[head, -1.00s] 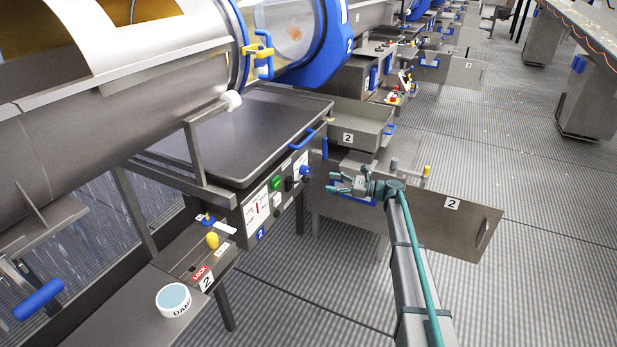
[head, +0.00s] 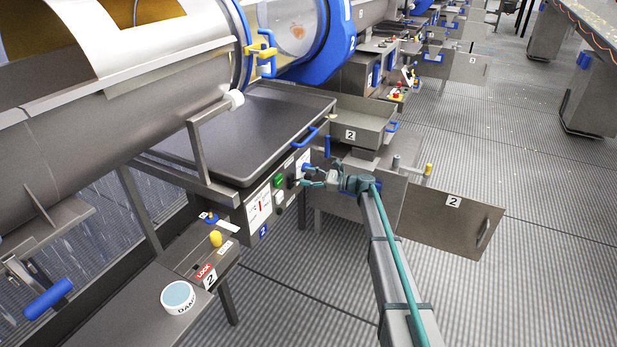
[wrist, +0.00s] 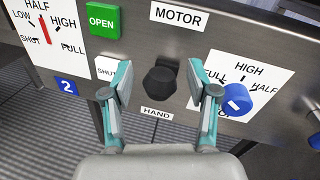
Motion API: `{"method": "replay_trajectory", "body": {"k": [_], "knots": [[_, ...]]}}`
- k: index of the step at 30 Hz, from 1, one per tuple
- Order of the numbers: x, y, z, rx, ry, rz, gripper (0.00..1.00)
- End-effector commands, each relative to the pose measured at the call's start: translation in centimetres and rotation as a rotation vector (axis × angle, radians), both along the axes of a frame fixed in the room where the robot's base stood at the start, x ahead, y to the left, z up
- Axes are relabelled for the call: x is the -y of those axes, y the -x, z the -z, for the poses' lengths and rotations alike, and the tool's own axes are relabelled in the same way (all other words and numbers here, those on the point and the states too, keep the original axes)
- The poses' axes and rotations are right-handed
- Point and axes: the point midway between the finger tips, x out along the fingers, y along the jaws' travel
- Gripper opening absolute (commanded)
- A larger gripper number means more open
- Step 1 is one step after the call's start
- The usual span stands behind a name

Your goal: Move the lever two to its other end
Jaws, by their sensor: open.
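The control panel (head: 262,207) of station 2 carries several controls. In the wrist view a black knob (wrist: 159,83) sits between a MOTOR label and a HAND label. To its right is a blue knob (wrist: 237,98) on a dial marked HIGH, HALF and FULL. No control in view is labelled as lever two. My gripper (wrist: 154,76) is open and empty, its fingers pointing at the panel on either side of the black knob; contact cannot be told. In the head view my gripper (head: 308,176) is just right of the panel face.
A green OPEN button (wrist: 102,20) is left of the black knob. A tray (head: 262,130) lies above the panel. A door marked 2 (head: 452,222) stands open at right. A box with a yellow knob (head: 216,239) is at lower left. Grated floor lies below.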

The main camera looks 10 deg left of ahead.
Motion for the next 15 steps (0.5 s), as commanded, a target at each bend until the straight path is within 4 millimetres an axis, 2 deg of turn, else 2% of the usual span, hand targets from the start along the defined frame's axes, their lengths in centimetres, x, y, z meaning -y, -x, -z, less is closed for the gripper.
{"method": "replay_trajectory", "body": {"k": [5, 6, 15], "knots": [[0.01, 0.0, 0.01, 0.0, 0.0, 0.0, 0.59], [0.01, 0.0, 0.01, 0.0, 0.0, 0.0, 0.56], [0.04, 0.0, 0.01, 0.0, 0.0, 0.0, 0.06]]}}
